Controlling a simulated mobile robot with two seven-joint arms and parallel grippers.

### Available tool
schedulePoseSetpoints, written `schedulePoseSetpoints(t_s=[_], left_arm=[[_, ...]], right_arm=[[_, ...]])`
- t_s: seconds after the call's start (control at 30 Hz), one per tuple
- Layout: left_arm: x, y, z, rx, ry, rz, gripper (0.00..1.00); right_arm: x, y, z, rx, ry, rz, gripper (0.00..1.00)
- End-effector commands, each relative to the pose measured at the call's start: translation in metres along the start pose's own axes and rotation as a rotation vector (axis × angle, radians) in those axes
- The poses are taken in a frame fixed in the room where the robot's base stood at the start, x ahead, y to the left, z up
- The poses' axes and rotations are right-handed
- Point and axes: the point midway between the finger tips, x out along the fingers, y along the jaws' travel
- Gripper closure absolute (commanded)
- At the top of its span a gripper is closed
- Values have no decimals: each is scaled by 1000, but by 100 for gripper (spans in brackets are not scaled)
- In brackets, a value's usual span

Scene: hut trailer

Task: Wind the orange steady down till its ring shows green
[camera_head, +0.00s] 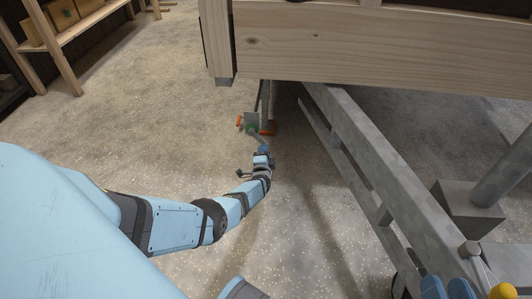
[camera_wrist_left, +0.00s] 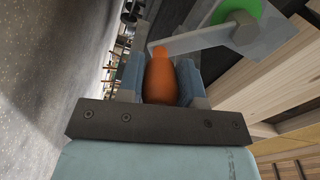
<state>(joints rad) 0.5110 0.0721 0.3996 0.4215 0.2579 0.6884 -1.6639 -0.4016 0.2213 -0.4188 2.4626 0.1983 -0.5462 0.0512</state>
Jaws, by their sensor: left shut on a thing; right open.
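The orange steady stands under the timber hut's near corner, with a grey post (camera_head: 265,103) and an orange part (camera_head: 268,128) at its foot. In the left wrist view its flat grey crank arm (camera_wrist_left: 195,41) runs from an orange grip (camera_wrist_left: 160,78) to a hub with a green ring (camera_wrist_left: 236,12). Green also shows at the hub in the head view (camera_head: 251,127). My left gripper (camera_head: 262,149) is at the crank; in the wrist view its two fingers (camera_wrist_left: 159,82) are shut around the orange grip. The steady's foot contact with the floor is unclear.
The hut's timber beam (camera_head: 370,45) overhangs just above the steady. A grey steel drawbar (camera_head: 375,165) runs diagonally on the right, with a steel block (camera_head: 465,210) beyond it. A wooden shelf (camera_head: 62,40) stands at the upper left. The speckled floor (camera_head: 150,100) is clear left of the steady.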

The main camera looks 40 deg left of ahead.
Motion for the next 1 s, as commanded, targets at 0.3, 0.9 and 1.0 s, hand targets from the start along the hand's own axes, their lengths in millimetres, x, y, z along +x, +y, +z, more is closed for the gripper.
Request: schedulePoseSetpoints(t_s=[0.3, 0.9, 1.0], left_arm=[[0, 0, 3, -2, -3, 0, 100], [0, 0, 3, -2, -2, 0, 42], [-2, -1, 4, -2, -1, 1, 42]], right_arm=[[-1, 0, 2, 3, -4, 1, 57], [-2, -1, 7, 9, -16, 3, 57], [-1, -1, 3, 7, -7, 3, 57]])
